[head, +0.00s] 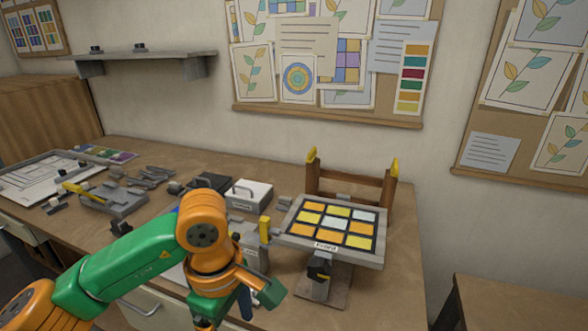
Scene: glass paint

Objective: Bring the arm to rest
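My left arm comes in from the lower left, with green and orange links, and reaches over the front of the workbench. Its gripper (236,300) hangs at the bottom edge of the head view, in front of the bench and left of the tilted panel stand. Green parts show on either side of it, but its fingertips are cut off or hidden, so its opening is unclear. A dark blue upright piece (245,303) shows beside it; I cannot tell whether they touch. My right gripper is not in view.
A tilted panel (290,236) with yellow, orange and pale squares, labelled "Front", stands right of my arm. A white box (249,195), tools (150,178) and a drawing board (45,175) lie on the bench (400,290). A wall shelf (150,58) hangs at upper left.

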